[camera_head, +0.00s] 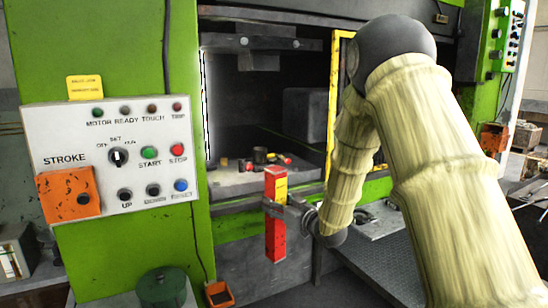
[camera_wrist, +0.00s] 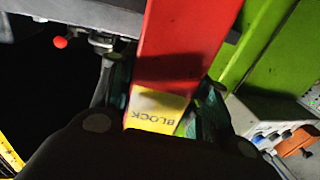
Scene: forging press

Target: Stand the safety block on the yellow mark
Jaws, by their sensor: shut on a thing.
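The safety block is a tall red bar (camera_head: 275,232) with a yellow label, upright in the head view in front of the press opening. My gripper (camera_head: 277,207) is shut around its middle and holds it clear of the floor, in front of the press bed's front edge. In the wrist view the red block (camera_wrist: 182,45) runs up between the fingers of my gripper (camera_wrist: 160,108), and its yellow label reads "BLOCK". The yellow mark cannot be made out in either view.
The press bed (camera_head: 235,182) lies inside the opening, with several small dark and red items on it. A yellow-edged guard frame (camera_head: 333,95) stands at the opening's right. The control panel (camera_head: 112,150) is on the green column at left. A grey step (camera_head: 375,222) lies to the right.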

